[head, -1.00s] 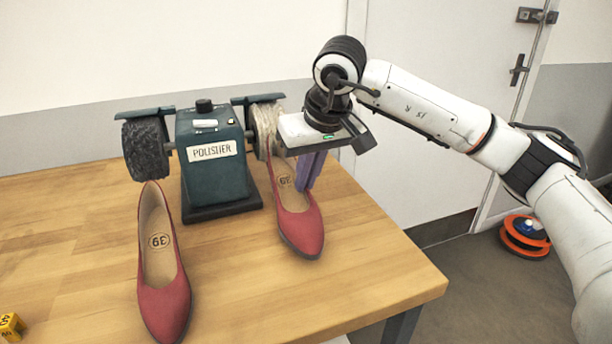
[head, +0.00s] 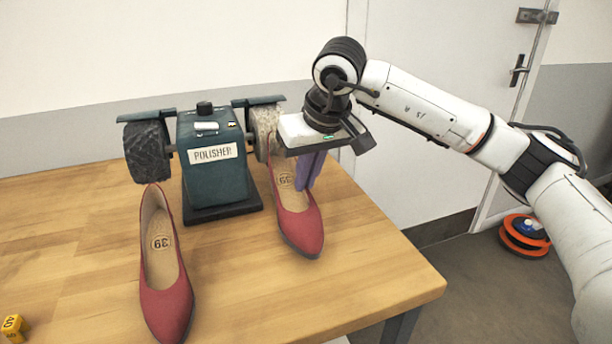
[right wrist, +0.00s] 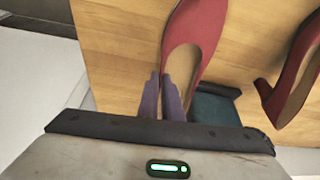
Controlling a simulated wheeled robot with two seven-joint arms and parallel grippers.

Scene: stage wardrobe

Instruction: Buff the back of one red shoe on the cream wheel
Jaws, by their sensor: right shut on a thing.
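My right gripper (head: 306,178) is shut on the side wall of one red shoe (head: 302,232), near its heel end; the purple fingers also show in the right wrist view (right wrist: 163,97). The held shoe's toe points to the front right. Its back is right at the lower front of the cream wheel (head: 263,120), on the right side of the green polisher (head: 213,172). The gripper partly hides the wheel, and I cannot tell whether heel and wheel touch. A second red shoe (head: 167,298) stands on the table at the left front. My left gripper is out of view.
A dark bristly wheel (head: 147,152) is on the polisher's left side. A yellow numbered block (head: 13,327) lies at the table's left front. The wooden table (head: 250,290) is clear between the shoes and at the right. An orange round object (head: 524,237) is on the floor.

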